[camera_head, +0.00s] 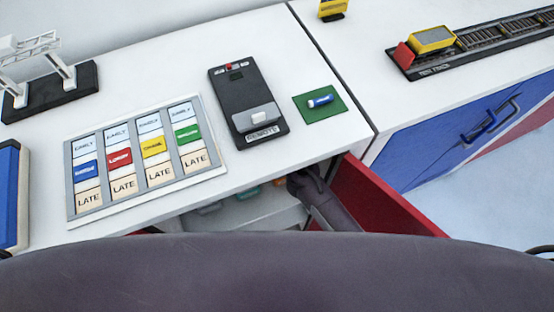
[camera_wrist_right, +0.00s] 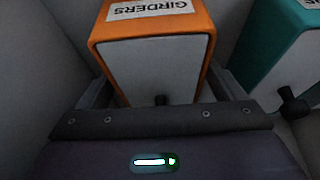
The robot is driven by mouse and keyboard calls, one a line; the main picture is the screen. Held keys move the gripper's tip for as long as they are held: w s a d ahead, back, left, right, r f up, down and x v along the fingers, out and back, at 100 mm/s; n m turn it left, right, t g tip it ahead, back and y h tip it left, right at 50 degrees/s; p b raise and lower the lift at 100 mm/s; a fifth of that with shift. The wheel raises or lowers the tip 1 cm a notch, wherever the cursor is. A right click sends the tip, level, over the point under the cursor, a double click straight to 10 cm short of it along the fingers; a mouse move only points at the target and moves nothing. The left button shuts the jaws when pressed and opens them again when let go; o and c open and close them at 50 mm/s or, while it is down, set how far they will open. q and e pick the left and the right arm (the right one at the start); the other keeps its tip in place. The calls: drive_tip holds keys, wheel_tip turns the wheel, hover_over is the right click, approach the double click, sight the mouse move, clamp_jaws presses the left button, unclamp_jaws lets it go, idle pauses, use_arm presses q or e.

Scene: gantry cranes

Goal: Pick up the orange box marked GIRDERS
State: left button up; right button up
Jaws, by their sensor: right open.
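The orange box marked GIRDERS (camera_wrist_right: 150,27) fills the top middle of the right wrist view, with a pale front face and a small dark knob low on it. My right gripper (camera_wrist_right: 160,88) is open, its fingers on either side of the box's lower part; I cannot tell whether they touch it. In the head view my right gripper (camera_head: 303,182) reaches into the open red-sided drawer (camera_head: 375,195) under the white counter, and only a sliver of orange shows beside it. The counter hides most of the drawer's inside. My left gripper is not in view.
A teal box (camera_wrist_right: 285,45) with a dark knob stands right of the orange one. Pale drawer walls lie close around. On the counter (camera_head: 185,75) are a card board (camera_head: 72,180), a black remote (camera_head: 240,95) and a green mat (camera_head: 325,114).

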drive_tip(key=shift+c, duration=0.4)
drive_tip(key=c, duration=1.2)
drive_tip(key=shift+c, duration=0.4)
drive_tip(key=shift+r, duration=0.1)
